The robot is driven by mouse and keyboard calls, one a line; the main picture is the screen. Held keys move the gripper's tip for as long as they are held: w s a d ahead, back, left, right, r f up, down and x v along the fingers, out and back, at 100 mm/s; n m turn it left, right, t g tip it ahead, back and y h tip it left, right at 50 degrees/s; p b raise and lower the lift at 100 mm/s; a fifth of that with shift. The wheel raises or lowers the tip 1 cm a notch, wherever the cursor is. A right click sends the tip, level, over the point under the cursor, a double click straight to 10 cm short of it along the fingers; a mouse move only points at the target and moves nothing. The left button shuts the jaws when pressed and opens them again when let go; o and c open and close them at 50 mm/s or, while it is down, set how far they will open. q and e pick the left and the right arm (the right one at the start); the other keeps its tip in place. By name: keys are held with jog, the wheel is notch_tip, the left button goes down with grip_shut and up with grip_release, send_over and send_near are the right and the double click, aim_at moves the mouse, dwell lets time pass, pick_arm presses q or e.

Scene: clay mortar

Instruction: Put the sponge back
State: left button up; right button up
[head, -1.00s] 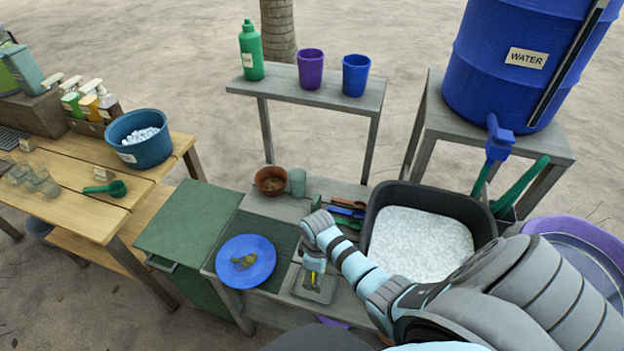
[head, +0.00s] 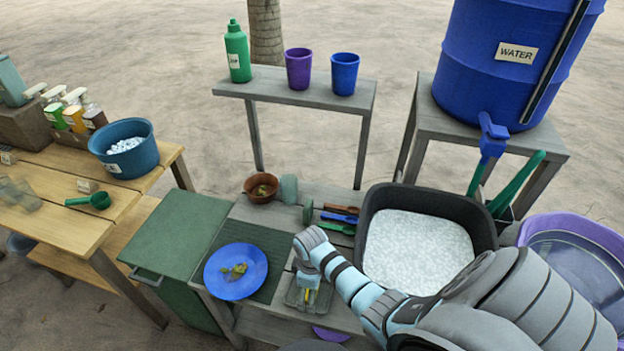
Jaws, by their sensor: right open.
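My right gripper (head: 308,287) points down over a small clear-grey tray (head: 327,298) on the grey bench. It is open. A small yellow patch (head: 309,294) shows at its fingers; I cannot tell whether it is the sponge or part of the gripper. I cannot make out the sponge with certainty anywhere else. My left gripper is out of view. A blue plate (head: 215,284) with brownish-green scraps (head: 236,270) lies left of the gripper on a green ribbed mat (head: 265,240).
A dark basin (head: 374,205) of foamy water stands close on the right.

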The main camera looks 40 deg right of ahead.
jog(key=shift+r, duration=0.1)
notch_tip(320, 180, up, 12)
jog(key=p, duration=0.3)
jog(key=shift+p, duration=0.4)
jog(key=shift+w, duration=0.1)
